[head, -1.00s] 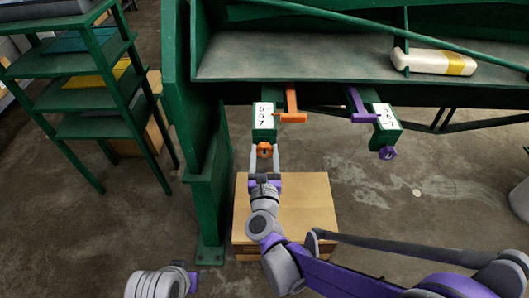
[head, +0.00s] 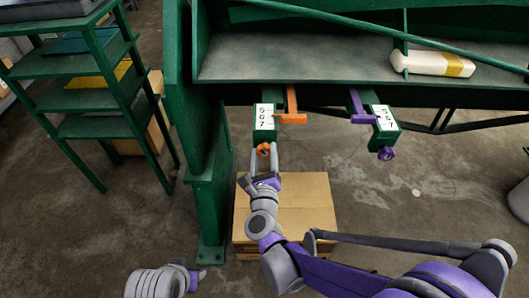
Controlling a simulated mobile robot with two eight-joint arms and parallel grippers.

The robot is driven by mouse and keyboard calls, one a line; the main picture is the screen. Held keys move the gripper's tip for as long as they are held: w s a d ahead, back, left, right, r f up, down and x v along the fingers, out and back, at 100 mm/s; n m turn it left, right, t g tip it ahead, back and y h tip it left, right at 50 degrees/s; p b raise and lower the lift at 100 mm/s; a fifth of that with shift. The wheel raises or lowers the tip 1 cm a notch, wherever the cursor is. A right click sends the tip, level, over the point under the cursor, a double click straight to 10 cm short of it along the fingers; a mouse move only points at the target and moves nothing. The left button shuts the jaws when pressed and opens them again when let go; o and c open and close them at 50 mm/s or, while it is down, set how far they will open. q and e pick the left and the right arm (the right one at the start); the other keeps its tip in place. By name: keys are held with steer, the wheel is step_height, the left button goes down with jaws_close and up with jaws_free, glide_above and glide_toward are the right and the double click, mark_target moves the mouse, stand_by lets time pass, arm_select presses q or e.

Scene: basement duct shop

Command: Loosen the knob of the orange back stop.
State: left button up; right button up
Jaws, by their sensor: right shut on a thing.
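The orange back stop (head: 291,105) sticks out from under the green machine bed, its pointer beside a white scale (head: 264,116) with numbers 5, 6 and 7. Its orange knob (head: 264,149) sits at the front end of the green scale block. My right gripper (head: 264,153) is shut on this knob, with one finger on each side, and looks rolled. The fingers hide part of the knob. My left gripper (head: 198,278) is low at the bottom left, far from the knob; its jaws are too unclear to tell.
A purple back stop (head: 357,104) with its own scale and purple knob (head: 386,154) is to the right. A cardboard box (head: 310,205) stands below my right arm. A green post (head: 208,190) is close on the left. A white roll (head: 433,64) lies on the bed.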

steer(key=n, duration=0.4)
steer(key=shift+n, duration=0.3)
steer(key=n, duration=0.4)
steer(key=shift+a+f+n+p, duration=0.1)
steer(key=shift+f+n+p, duration=0.05)
steer(key=shift+n+p, duration=0.15)
steer(key=n, duration=0.4)
steer(key=shift+f, duration=0.1)
steer(key=shift+f+n, duration=0.1)
steer(key=shift+n, duration=2.4)
steer(key=o, duration=1.3)
steer(key=shift+o, duration=0.2)
